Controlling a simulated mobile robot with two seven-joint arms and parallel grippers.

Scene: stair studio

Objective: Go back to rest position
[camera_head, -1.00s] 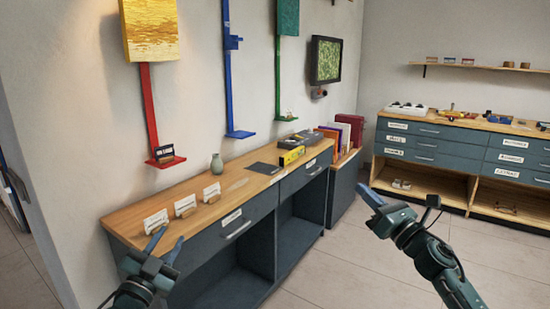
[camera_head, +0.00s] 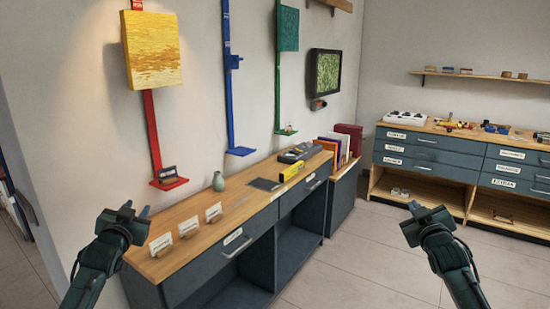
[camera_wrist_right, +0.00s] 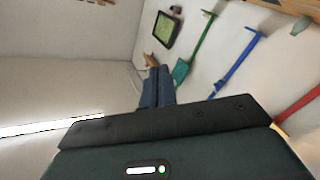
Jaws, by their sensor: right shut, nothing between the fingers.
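My left gripper (camera_head: 137,208) is in the head view at the left, raised in front of the wooden counter's left end. Its two fingertips show apart with nothing between them. My right gripper (camera_head: 413,207) is raised over open floor at the right of the head view, apart from any furniture. In the right wrist view its blue fingers (camera_wrist_right: 157,87) lie together, shut and empty.
A drawer cabinet (camera_head: 425,153) stands at the back right. The floor (camera_head: 345,262) between them is clear.

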